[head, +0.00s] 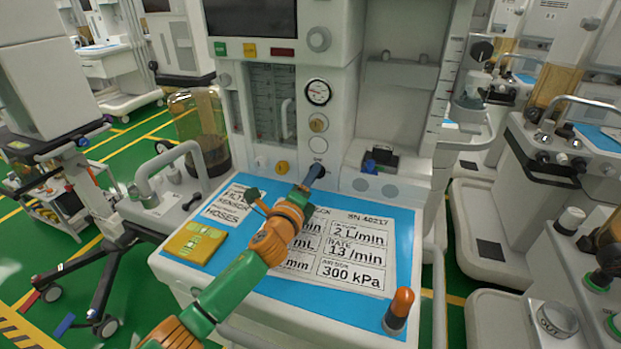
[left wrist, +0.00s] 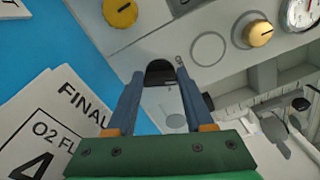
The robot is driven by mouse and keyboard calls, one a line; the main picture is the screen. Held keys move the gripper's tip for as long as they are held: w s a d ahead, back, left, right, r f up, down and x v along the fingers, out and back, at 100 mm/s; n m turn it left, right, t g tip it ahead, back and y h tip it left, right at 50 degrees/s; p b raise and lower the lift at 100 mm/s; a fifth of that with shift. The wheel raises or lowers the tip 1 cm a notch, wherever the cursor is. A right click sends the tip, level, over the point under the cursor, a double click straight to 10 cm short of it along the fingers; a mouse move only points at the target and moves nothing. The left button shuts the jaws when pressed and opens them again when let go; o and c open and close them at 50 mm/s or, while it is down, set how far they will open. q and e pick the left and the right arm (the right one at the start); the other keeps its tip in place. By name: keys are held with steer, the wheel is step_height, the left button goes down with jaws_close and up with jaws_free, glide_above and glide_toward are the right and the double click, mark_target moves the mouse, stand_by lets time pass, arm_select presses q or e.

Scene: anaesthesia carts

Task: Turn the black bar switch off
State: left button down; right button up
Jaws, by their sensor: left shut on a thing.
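The black bar switch (left wrist: 159,70) is on the pale front panel of the cart, between the fingertips of my left gripper (left wrist: 160,82) in the left wrist view. In the head view my left gripper (head: 314,174) reaches the panel below a round white disc, and its fingers hide most of the switch. The gripper is shut on the switch. The exact angle of the bar is hard to tell. My right gripper is not in view.
A gauge (head: 318,92), a tan knob (head: 318,123) and a yellow knob (head: 282,168) are close by on the panel. Below is a blue mat (head: 385,250) with printed cards, a yellow packet (head: 194,242) and an orange-topped cylinder (head: 399,308).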

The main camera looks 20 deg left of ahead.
arm_select(q)
steer(key=shift+f+n, duration=0.15)
steer(key=shift+n, duration=2.05)
steer(key=shift+c, duration=1.4)
jaws_free()
steer(key=shift+s, duration=0.1)
steer(key=shift+s+a+p, duration=0.1)
steer(key=shift+s+p, duration=0.35)
steer(key=shift+s, duration=3)
